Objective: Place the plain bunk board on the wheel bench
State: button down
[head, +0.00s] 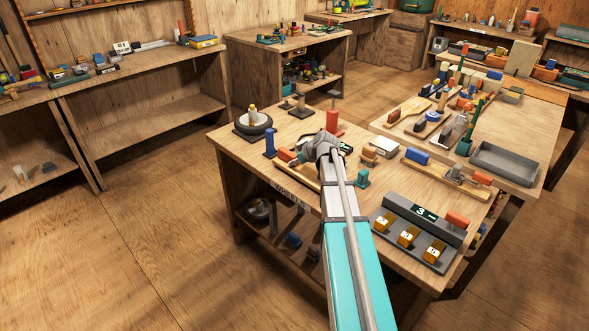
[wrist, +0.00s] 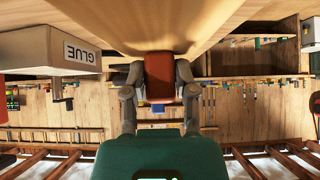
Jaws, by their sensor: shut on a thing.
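The front bench (head: 232,152) carries a wheel (head: 254,124) at its far left corner. My gripper (head: 298,160) is low over this bench, right of the wheel. In the wrist view my gripper (wrist: 160,98) is shut on a red-brown piece (wrist: 160,72). A pale wooden surface (wrist: 150,20) adjoins it; I cannot tell whether this is the held board or the bench top. In the head view an orange-red piece (head: 286,154) and a pale board (head: 301,178) lie by the gripper at the bench's near edge. Whether the board touches the bench is unclear.
A blue post (head: 270,143) and a red can (head: 333,120) stand close by. Another long board (head: 440,176) with blue and orange pieces lies at the right, beyond a numbered rack (head: 418,232). A grey tray (head: 503,164) is on the right table. A GLUE box (wrist: 50,50) shows in the wrist view.

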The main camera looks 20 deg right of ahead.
aim_at(310, 175)
jog(key=shift+f+b, duration=0.35)
jog(key=shift+f, duration=0.3)
jog(key=shift+c, duration=2)
grip_release()
jog(key=shift+r, duration=0.1)
jog(key=p+v, duration=0.7)
jog(key=v, duration=0.3)
jog(key=shift+p+v, duration=0.8)
jog(key=shift+v, duration=0.2)
jog(key=shift+d, duration=0.1)
